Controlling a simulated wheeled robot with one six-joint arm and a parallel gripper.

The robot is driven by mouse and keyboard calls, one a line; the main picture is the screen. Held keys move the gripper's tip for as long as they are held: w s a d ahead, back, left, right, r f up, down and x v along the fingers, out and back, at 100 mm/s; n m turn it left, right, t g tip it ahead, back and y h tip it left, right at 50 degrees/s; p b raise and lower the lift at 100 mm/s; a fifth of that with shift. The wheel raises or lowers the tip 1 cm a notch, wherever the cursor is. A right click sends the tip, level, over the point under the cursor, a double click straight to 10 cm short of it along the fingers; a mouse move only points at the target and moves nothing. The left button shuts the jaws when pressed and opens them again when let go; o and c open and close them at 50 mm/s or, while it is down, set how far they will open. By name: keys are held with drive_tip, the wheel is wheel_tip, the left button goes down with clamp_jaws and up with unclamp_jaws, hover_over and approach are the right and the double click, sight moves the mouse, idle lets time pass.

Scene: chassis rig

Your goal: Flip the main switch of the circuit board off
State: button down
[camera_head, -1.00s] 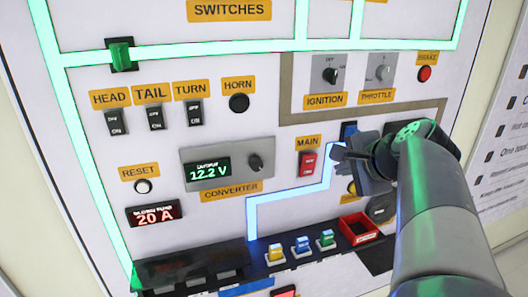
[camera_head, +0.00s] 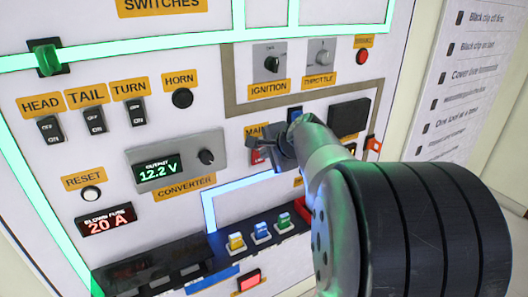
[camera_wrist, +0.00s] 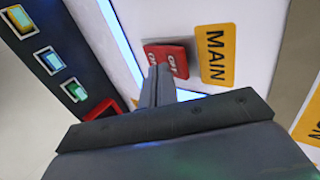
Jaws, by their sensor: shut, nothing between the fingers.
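The circuit board (camera_head: 180,110) is a white upright panel with lit green and blue lines. Its main switch is a red rocker beside the yellow MAIN label (camera_head: 256,131). In the head view only the left part of the main switch (camera_head: 257,156) shows, the rest hidden behind my gripper (camera_head: 266,150). In the wrist view the red main switch (camera_wrist: 172,56) lies just beyond the tips of my gripper (camera_wrist: 158,74), left of the MAIN label (camera_wrist: 216,54). My gripper is shut and empty. Its tips overlap the switch edge in view; I cannot tell whether they touch it.
A ledge (camera_head: 222,240) with several coloured fuses stands below the main switch. The converter box (camera_head: 150,170) is to its left.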

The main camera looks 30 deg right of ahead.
drive_tip(key=shift+w+r, duration=0.1)
drive_tip(key=shift+w, duration=0.35)
drive_tip(key=shift+r+p, duration=0.1)
drive_tip(key=shift+p, duration=0.25)
drive_tip(key=p, duration=0.3)
drive_tip(key=shift+w+g, duration=0.35)
drive_tip(key=shift+g, duration=0.05)
drive_tip(key=shift+r, duration=0.1)
drive_tip(key=shift+r+p, duration=0.7)
drive_tip(key=shift+r, duration=0.05)
